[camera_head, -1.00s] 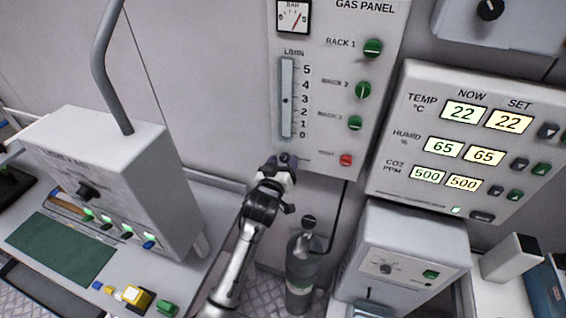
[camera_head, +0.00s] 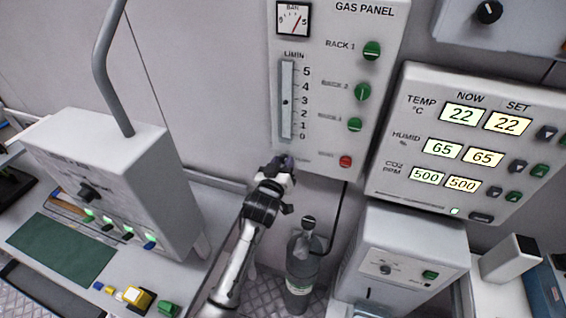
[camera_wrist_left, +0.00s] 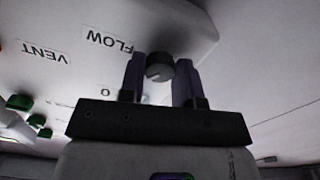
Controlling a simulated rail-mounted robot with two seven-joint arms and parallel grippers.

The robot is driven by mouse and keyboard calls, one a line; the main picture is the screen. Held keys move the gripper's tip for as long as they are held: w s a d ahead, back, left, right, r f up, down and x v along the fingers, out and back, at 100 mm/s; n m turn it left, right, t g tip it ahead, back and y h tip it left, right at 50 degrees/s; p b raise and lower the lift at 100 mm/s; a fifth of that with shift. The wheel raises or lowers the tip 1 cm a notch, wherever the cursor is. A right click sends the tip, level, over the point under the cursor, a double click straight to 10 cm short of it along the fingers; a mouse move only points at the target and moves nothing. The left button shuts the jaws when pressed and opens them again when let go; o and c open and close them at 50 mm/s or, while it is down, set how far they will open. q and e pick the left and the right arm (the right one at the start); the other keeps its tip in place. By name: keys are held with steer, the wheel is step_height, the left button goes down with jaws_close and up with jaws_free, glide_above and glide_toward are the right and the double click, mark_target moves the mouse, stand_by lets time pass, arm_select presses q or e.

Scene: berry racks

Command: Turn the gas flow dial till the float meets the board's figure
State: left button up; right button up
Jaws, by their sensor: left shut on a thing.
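The gas panel (camera_head: 322,150) is on the wall. Its flow tube (camera_head: 287,75), marked L/MIN from 0 to 5, has a small dark float (camera_head: 285,102) near the 3 mark. My left gripper (camera_head: 282,163) is at the panel's lower left, below the tube, and covers the flow dial in the head view. In the left wrist view the dark round dial (camera_wrist_left: 160,68) sits between the fingers of my left gripper (camera_wrist_left: 160,80), under the word FLOW. The gripper is shut on it. No board with a flow figure can be made out. My right gripper is out of view.
Green rack knobs (camera_head: 362,91) and a red vent knob (camera_head: 345,161) are on the panel's right side. A temperature, humidity and CO2 display (camera_head: 400,190) hangs to the right. A gas cylinder (camera_head: 300,270) stands below. A grey box (camera_head: 150,170) is at left.

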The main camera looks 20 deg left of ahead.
arm_select(q)
steer(key=shift+m+p, duration=0.5)
steer(key=shift+m, duration=0.3)
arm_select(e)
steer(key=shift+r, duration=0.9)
arm_select(q)
steer(key=o, duration=0.9)
steer(key=shift+s, duration=0.1)
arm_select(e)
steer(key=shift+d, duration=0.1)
arm_select(q)
steer(key=s, duration=1.3)
steer(key=shift+s+d, duration=0.2)
steer(key=shift+s, duration=0.1)
